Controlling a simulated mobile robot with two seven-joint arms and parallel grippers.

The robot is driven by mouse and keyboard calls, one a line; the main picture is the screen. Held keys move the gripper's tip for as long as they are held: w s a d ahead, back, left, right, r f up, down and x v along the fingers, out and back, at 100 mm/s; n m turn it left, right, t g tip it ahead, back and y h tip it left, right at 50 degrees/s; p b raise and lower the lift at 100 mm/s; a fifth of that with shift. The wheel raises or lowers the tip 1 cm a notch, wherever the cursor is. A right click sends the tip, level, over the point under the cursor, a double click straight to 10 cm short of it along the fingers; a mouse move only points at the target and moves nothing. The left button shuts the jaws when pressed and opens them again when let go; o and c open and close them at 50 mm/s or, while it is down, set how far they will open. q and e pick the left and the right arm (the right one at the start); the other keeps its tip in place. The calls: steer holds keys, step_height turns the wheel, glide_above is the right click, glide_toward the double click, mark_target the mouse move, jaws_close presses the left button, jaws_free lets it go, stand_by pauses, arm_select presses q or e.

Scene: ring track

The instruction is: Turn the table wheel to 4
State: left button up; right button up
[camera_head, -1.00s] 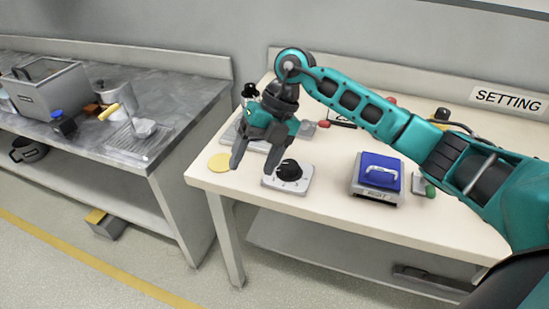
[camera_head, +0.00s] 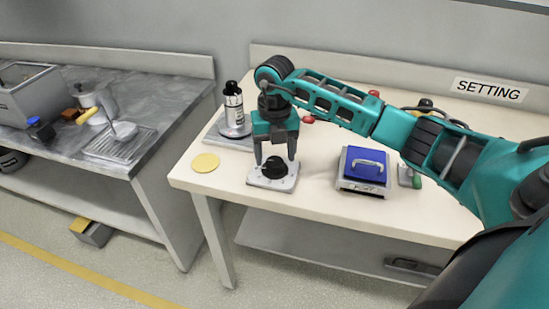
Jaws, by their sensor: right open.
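The table wheel is a black knob (camera_head: 274,168) on a light grey square plate (camera_head: 286,185) near the front edge of the cream table. Small marks ring the knob; they are too small to read. My right gripper (camera_head: 276,159) points down right over the knob, its two dark fingers open on either side of it. I cannot tell if the fingers touch the knob. A sign reading "SETTING" (camera_head: 490,90) is on the back wall panel. My left gripper is not in view.
A blue block with a handle (camera_head: 366,165) sits on a grey device right of the wheel. A yellow disc (camera_head: 205,163) lies to the left. A silver and black bottle (camera_head: 234,112) stands behind. A grey counter (camera_head: 140,100) with utensils is at the left.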

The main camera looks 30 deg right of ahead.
steer(key=shift+f, duration=0.95)
steer(key=c, duration=1.1)
